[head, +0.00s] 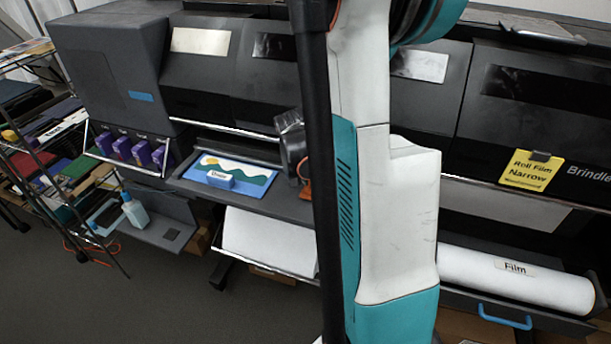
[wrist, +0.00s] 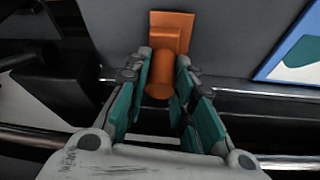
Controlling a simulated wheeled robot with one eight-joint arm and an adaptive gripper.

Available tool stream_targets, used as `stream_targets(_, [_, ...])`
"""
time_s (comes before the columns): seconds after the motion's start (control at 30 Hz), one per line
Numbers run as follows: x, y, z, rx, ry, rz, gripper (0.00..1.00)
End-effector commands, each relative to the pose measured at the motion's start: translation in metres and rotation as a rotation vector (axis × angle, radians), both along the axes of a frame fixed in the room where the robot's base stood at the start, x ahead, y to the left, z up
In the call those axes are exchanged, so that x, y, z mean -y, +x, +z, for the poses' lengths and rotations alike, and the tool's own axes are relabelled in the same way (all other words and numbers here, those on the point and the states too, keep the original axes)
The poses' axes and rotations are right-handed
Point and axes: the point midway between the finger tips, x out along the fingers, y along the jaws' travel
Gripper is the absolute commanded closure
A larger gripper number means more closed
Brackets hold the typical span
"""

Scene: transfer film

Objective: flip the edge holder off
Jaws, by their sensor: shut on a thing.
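The edge holder (wrist: 172,35) appears to be the orange piece at the top middle of the wrist view, with a flat block and a rounded knob lying against a dark grey surface. My gripper (wrist: 164,62) has its teal-padded fingers on both sides of the knob and is shut on it. In the head view only a small orange part (head: 304,187) shows beside my arm, at the right end of the printer's shelf. My arm hides the rest there, and my gripper cannot be made out clearly.
A white film roll (head: 515,281) is at the lower right. A yellow sign (head: 531,170) hangs on the machine. A rack (head: 60,200) stands far left.

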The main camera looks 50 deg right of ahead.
Motion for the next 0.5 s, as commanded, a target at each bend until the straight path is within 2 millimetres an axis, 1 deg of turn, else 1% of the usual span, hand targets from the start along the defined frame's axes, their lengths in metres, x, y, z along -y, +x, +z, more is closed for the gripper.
stream_targets(0.03, [-0.0007,-0.0037,-0.0019,-0.007,0.003,-0.004,1.0])
stream_targets(0.13, [-0.0008,-0.0041,-0.0021,-0.008,0.004,-0.004,1.0])
stream_targets(0.17, [-0.0008,-0.0043,-0.0022,-0.009,0.003,-0.004,0.73])
stream_targets(0.2, [-0.0009,-0.0044,-0.0023,-0.009,0.003,-0.004,0.64])
stream_targets(0.23, [-0.0009,-0.0042,-0.0022,-0.008,0.004,-0.004,0.57])
stream_targets(0.5, [-0.0007,-0.0027,-0.0015,-0.006,0.002,-0.003,0.57])
